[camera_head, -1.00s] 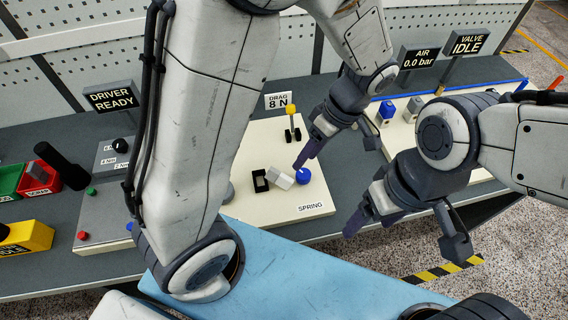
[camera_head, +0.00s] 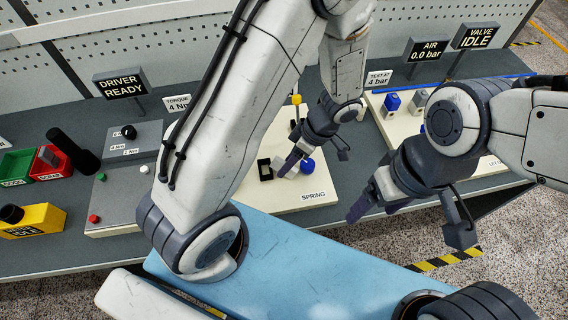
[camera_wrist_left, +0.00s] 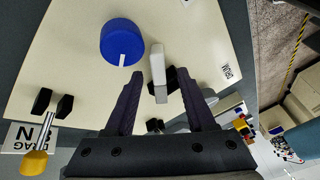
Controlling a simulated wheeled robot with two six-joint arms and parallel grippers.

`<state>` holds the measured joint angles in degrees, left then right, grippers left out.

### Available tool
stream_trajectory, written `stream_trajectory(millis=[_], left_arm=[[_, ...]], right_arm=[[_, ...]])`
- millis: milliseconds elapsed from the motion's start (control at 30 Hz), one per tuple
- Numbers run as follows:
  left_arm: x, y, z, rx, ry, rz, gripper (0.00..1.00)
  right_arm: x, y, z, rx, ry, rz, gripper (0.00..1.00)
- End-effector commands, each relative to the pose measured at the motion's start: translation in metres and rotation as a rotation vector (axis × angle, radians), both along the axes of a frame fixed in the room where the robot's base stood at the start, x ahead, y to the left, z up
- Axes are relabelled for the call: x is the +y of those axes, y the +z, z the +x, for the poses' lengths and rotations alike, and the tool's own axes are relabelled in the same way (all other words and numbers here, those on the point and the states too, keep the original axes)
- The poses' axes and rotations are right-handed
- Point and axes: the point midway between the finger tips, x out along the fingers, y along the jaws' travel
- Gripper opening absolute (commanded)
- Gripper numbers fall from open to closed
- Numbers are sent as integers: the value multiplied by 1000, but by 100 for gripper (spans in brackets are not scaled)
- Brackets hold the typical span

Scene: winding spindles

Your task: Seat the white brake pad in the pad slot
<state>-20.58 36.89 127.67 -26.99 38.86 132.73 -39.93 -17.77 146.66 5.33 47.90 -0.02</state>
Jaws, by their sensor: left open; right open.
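The white brake pad (camera_wrist_left: 158,68) is a small pale block on the cream board. In the head view, the pad (camera_head: 292,173) is partly covered by my left gripper (camera_head: 289,164), between a black frame (camera_head: 265,169) and a blue knob (camera_head: 308,165). The frame looks like the pad slot. In the left wrist view my left gripper (camera_wrist_left: 160,85) is open, with the pad between and just beyond its fingertips; I cannot tell if they touch it. A dark block (camera_wrist_left: 154,125) shows between the fingers. My right gripper (camera_head: 362,207) is open and empty off the bench front.
The blue knob (camera_wrist_left: 122,42) stands close beside the pad in the left wrist view. A yellow-tipped lever (camera_wrist_left: 35,160) between black posts is at lower left. A driver box (camera_head: 125,185) and coloured bins (camera_head: 50,162) are on the left; another board (camera_head: 400,125) is on the right.

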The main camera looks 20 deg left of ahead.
Motion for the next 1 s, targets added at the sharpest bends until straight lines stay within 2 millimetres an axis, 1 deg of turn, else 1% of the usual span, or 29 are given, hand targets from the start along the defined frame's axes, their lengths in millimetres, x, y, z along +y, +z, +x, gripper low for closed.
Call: stream_trajectory(millis=[33,133,367,400,467,500,533,833,1000], left_arm=[[3,-6,-2,3,1,1,55],[5,-12,-3,0,-1,0,55],[5,-13,-2,-1,0,-2,55],[5,-13,-2,-1,0,-2,40],[5,-13,-2,-1,0,-1,17],[5,-13,-2,-1,0,-1,1],[5,-13,-2,-1,0,-1,0],[5,-13,-2,-2,-1,-1,0],[5,-7,-2,-3,0,-1,0]], right_arm=[[0,1,0,0,0,0,77],[0,2,0,0,0,0,77],[0,1,0,0,0,0,77],[0,1,0,0,0,0,77],[0,1,0,0,0,0,77],[0,1,0,0,0,0,77],[0,1,0,0,0,0,77],[0,1,0,1,0,-1,77],[0,-1,0,0,0,0,77]])
